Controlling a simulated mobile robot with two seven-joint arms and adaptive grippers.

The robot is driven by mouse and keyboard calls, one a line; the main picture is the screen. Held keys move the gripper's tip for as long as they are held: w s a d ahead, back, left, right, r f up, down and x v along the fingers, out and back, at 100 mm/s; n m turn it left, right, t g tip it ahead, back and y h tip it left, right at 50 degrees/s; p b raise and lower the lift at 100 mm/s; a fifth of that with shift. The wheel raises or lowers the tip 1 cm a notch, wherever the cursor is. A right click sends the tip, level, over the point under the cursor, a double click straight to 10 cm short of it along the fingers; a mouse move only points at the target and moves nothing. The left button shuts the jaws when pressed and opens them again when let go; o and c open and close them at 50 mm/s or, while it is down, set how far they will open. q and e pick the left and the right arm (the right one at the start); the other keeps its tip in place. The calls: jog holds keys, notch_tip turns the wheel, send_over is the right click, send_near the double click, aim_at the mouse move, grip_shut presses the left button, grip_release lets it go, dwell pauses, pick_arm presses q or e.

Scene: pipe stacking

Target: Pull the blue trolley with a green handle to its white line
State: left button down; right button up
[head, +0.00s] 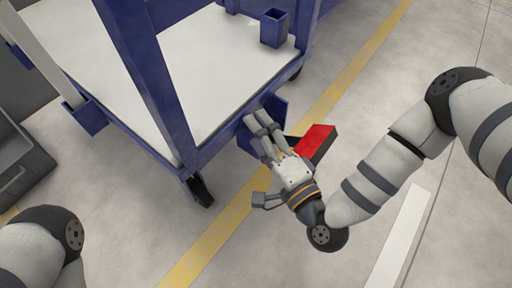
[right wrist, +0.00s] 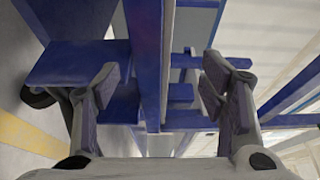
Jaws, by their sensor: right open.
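The blue trolley (head: 160,85) with a white deck (head: 205,65) fills the upper left of the head view. No green handle shows in either view. My right gripper (head: 257,117) is at the trolley's near right side, by a blue plate (head: 279,108) on its edge. In the right wrist view the two fingers of my right gripper (right wrist: 160,68) are spread apart. A blue upright bar (right wrist: 150,55) of the trolley shows between them; I cannot tell if they touch it. A white line (head: 400,235) lies on the floor at lower right. My left gripper is out of view.
A red block (head: 318,140) shows right beside my right gripper. A yellow floor line (head: 215,237) runs diagonally past the trolley's black wheel (head: 200,191). A grey bin (head: 22,160) stands at far left. The floor between the yellow and white lines is mostly clear.

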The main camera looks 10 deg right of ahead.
aim_at(232, 102)
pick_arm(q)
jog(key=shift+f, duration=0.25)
pick_arm(e)
jog(key=shift+f, duration=0.45)
jog(key=b+x, duration=0.3)
jog(key=x, duration=0.7)
jog(key=shift+w+a+f+b, duration=0.15)
jog(key=shift+w+f+b, duration=0.05)
jog(key=shift+w+b, duration=0.2)
jog(key=shift+w+a+r, duration=0.1)
jog(key=shift+w+a, duration=0.05)
jog(key=shift+w, duration=0.45)
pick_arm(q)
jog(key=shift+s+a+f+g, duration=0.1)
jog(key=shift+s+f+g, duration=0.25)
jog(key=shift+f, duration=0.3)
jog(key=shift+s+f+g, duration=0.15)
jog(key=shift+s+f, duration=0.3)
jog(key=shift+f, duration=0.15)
pick_arm(e)
grip_shut()
